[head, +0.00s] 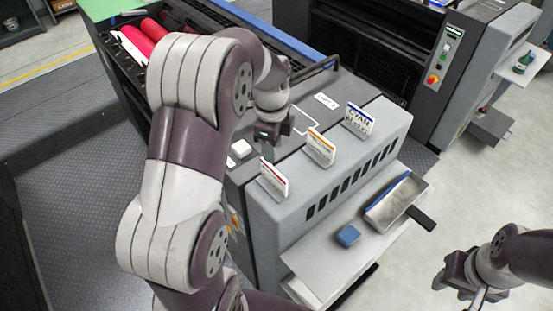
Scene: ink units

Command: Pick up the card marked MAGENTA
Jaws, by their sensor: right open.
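Three small upright cards stand in a row on top of the grey press unit. The nearest card (274,181) has a red stripe; its lettering is too small to read. The middle card (320,147) has an orange stripe. The far card (358,121) has a blue stripe and reads CYAN. My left gripper (267,152) hangs just behind the red-striped card, apparently pointing down; its jaws are too small and dark to judge. My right gripper (458,290) is open at the lower right, away from the cards, over the floor.
Red and pink rollers (137,41) lie behind my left arm. Another machine (440,60) stands behind.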

